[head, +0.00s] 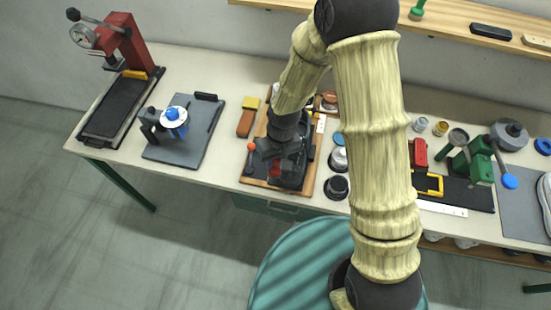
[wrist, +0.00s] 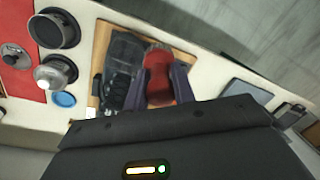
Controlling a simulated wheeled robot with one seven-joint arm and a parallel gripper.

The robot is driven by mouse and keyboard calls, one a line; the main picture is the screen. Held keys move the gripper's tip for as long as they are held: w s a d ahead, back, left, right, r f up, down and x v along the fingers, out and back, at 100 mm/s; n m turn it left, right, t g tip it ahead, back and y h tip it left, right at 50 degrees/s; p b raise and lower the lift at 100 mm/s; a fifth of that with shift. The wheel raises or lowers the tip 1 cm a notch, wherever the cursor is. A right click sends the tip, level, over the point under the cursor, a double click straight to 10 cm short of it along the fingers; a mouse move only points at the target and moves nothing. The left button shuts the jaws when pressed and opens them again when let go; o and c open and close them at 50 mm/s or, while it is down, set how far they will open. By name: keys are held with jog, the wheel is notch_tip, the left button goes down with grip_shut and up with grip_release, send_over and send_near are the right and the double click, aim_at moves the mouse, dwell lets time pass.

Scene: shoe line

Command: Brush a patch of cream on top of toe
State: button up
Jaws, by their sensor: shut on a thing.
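My gripper (wrist: 164,80) is shut on a red-handled tool, seemingly the brush (wrist: 158,72), with a paler end away from the palm. In the head view my gripper (head: 276,150) is over the wooden board (head: 254,183), and a bit of the red handle (head: 274,168) shows below it. A black shoe-like form (wrist: 122,65) lies on the board just left of the brush in the wrist view. Whether the brush touches it I cannot tell. My arm hides much of it in the head view. No cream patch can be made out.
Round tins (head: 338,160) and a dark open tin (head: 336,187) stand right of the board, with a blue lid (wrist: 63,99) near them. An orange-knobbed post (head: 251,147) is at the board's left. A grey mat (head: 183,150) with a blue-topped device lies farther left.

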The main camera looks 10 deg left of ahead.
jog(key=shift+s+r+p, duration=0.3)
jog(key=shift+r+p, duration=0.2)
jog(key=shift+r, duration=0.2)
jog(key=shift+s+r+p, duration=0.3)
jog(key=shift+r+p, duration=0.15)
jog(key=shift+r, duration=0.2)
